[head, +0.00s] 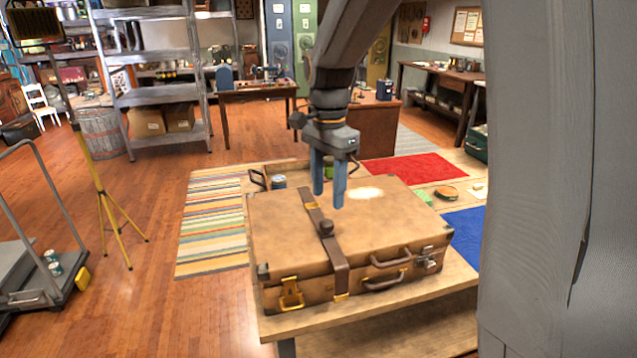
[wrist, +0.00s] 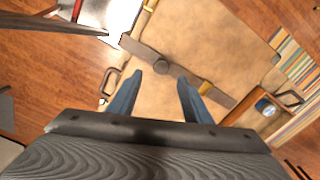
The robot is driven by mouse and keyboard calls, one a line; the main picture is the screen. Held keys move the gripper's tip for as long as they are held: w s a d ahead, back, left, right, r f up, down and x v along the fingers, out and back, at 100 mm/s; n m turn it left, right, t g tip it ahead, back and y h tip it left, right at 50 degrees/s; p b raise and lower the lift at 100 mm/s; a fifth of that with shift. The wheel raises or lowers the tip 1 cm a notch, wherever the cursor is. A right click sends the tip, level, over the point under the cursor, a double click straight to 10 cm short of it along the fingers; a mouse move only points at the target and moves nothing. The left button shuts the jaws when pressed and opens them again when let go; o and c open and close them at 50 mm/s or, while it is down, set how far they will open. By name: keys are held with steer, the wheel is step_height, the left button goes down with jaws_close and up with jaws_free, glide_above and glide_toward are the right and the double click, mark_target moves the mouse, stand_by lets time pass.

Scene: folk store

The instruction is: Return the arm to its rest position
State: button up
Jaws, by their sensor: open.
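My gripper (head: 329,190) hangs from my arm, fingers pointing down, above the closed brown suitcase (head: 280,225) in the head view. Its two blue fingers are apart with nothing between them. In the wrist view my gripper (wrist: 158,85) is open over the suitcase lid (wrist: 125,70). A dark strap with a round dark knob crosses the lid. The suitcase lies flat on a wooden table (head: 370,315). The exact height of the fingers above the lid is hard to tell.
Behind the suitcase, a wooden tray (head: 258,179) holds a can (head: 278,182). A yellow tripod (head: 104,200) and a cart (head: 40,290) stand to the left. A metal shelf (head: 165,95) and a desk (head: 378,127) stand farther back. Open floor lies left of the table.

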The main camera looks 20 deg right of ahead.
steer(key=s+f+n+t, duration=0.1)
steer(key=s+f+n, duration=0.9)
steer(key=s+n, duration=0.3)
steer(key=s, duration=0.2)
steer(key=shift+s+a+n, duration=0.15)
steer(key=shift+s+n, duration=0.15)
